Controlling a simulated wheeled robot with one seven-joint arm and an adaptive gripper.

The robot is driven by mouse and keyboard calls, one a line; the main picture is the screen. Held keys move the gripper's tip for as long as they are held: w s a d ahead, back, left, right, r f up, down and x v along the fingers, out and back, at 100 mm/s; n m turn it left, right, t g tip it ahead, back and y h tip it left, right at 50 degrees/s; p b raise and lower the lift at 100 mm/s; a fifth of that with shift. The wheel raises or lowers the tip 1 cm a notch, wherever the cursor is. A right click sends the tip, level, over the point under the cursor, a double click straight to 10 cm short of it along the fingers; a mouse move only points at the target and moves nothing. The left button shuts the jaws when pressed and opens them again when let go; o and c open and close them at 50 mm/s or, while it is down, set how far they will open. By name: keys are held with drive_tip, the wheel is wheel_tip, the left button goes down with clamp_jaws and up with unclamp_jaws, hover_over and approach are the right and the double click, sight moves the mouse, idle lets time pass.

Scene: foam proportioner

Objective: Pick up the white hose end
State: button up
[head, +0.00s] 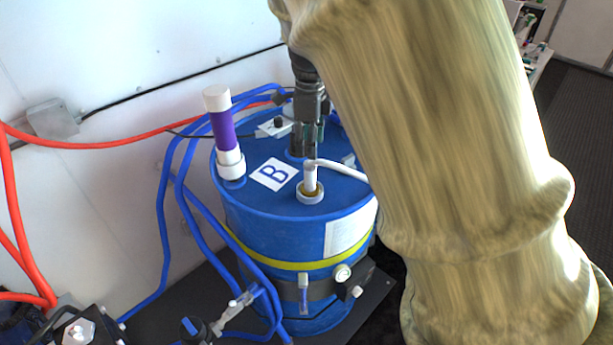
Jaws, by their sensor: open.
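The white hose end (310,177) stands upright in a round white fitting (310,194) on top of the blue drum (290,232) marked B. Its white hose (342,168) bends off to the right and goes behind my arm. My gripper (303,152) points down over the drum lid, just above and behind the hose end in the picture. Its fingers are open and nothing shows between them. The hose end looks free of the fingers, but the exact gap in depth cannot be told.
A purple and white cylinder (222,132) stands on the lid's left side. Blue hoses (168,205) loop around the drum's left and back. Red hoses (105,146) run along the white wall. My large arm covers the right side of the view.

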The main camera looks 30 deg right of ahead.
sight(310, 163)
drive_tip(key=f, duration=0.2)
drive_tip(key=f+p, duration=0.1)
drive_tip(key=f, duration=0.1)
drive_tip(key=shift+s+d, duration=0.25)
drive_tip(key=shift+d, duration=0.15)
drive_tip(key=shift+a+f+p, duration=0.2)
drive_tip(key=shift+f+p, duration=0.3)
drive_tip(key=shift+f, duration=0.45)
drive_tip(key=shift+w+a+f+p, duration=0.15)
drive_tip(key=shift+f+p, duration=0.45)
drive_tip(key=shift+f, duration=1.3)
drive_tip(key=shift+c, duration=0.2)
clamp_jaws()
